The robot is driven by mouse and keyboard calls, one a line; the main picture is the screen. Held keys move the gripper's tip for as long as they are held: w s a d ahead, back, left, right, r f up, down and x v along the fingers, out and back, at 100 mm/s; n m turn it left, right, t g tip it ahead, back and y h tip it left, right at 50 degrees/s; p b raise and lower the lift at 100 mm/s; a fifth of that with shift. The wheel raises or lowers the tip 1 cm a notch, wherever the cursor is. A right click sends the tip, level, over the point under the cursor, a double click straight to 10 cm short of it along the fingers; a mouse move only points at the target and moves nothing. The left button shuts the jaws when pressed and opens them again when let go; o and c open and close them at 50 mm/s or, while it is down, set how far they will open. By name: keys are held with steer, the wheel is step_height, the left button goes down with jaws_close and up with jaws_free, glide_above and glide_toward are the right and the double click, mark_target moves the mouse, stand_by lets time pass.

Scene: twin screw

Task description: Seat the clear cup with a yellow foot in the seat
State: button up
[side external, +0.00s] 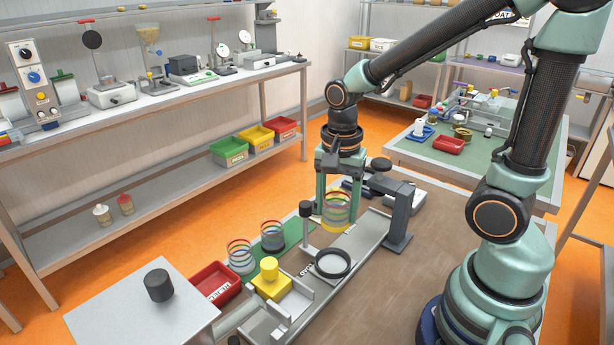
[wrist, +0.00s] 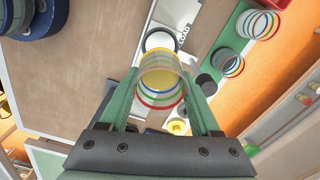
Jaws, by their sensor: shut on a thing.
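The clear cup with a yellow foot (side external: 336,217) has coloured rings around its wall. My gripper (side external: 337,204) is shut on it and holds it upright, above the grey fixture. In the wrist view the cup (wrist: 161,82) sits between the two green fingers of my gripper (wrist: 162,88). A round black-rimmed ring (side external: 333,263), which looks like the seat, lies on the fixture, in front of and below the cup, apart from it. In the wrist view the ring (wrist: 160,40) shows just beyond the cup, partly covered by it.
Two other ringed clear cups (side external: 240,257) (side external: 272,236) stand on a green strip. A black-topped post (side external: 306,209) rises close left of the held cup. A dark grey bracket (side external: 398,215) stands to its right. A yellow knobbed block (side external: 270,283) and red tray (side external: 214,286) are nearer.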

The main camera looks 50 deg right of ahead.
glide_above(334, 265)
steer(key=shift+w+d+f, duration=0.1)
steer(key=shift+w+f, duration=0.05)
steer(key=shift+f, duration=4.45)
steer(key=shift+f, duration=0.9)
steer(key=shift+f, duration=0.45)
steer(key=o, duration=1.3)
steer(key=c, duration=0.3)
steer(key=shift+o, duration=1.1)
